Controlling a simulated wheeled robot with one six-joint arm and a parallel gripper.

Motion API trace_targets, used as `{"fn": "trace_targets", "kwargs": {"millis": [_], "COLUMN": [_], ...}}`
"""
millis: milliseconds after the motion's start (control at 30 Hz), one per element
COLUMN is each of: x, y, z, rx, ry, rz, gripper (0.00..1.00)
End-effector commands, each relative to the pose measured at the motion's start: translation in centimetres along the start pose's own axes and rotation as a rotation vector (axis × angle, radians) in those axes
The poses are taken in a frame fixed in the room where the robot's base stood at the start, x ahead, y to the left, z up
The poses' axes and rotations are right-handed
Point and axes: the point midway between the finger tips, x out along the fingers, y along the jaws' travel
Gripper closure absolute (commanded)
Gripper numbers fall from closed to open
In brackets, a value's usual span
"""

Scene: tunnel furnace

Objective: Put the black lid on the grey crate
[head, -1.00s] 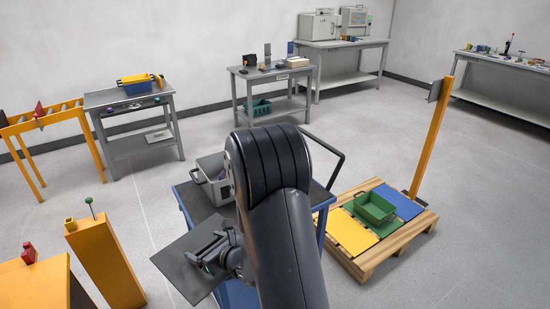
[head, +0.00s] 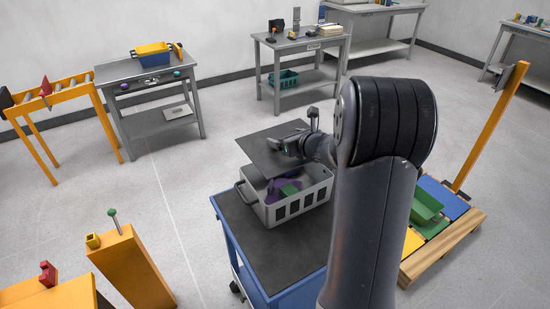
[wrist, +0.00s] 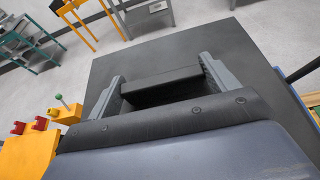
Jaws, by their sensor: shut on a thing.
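The black lid (head: 268,150) is a flat dark plate, and it fills the middle of the wrist view (wrist: 165,62). My gripper (head: 294,143) is shut on the lid's raised bar handle (wrist: 160,84), one finger on each side. The grey crate (head: 298,203) stands on the cart's dark top, open, with slotted sides. The lid is above the crate's far left part and looks apart from it, covering part of the opening. A purple thing (head: 284,190) and a green thing (head: 291,188) lie inside the crate. The crate does not show in the wrist view.
The blue cart (head: 245,248) has bare top in front of the crate. A wooden pallet (head: 455,240) with a green bin (head: 424,207) and an orange post (head: 492,125) is at right. Orange stands (head: 130,265) are at left front. Grey tables line the back.

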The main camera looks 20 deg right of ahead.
Motion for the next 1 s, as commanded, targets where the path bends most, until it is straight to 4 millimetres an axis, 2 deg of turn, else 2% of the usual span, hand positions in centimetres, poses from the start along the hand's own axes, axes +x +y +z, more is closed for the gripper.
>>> {"fn": "trace_targets", "kwargs": {"millis": [67, 300, 500, 700, 1000], "x": [0.0, 1.7, 2.4, 3.5, 3.7], "y": [-0.5, -0.6, -0.5, -0.5, -0.5], "z": [0.1, -3.9, -5.6, -8.2, -8.7], "rx": [0.003, 0.008, 0.005, 0.006, 0.003], "ry": [0.0, 0.003, 0.0, 0.001, -0.001], "rz": [-0.007, -0.007, -0.007, -0.007, -0.008], "gripper": [0.45, 0.45, 0.45, 0.45, 0.45]}}
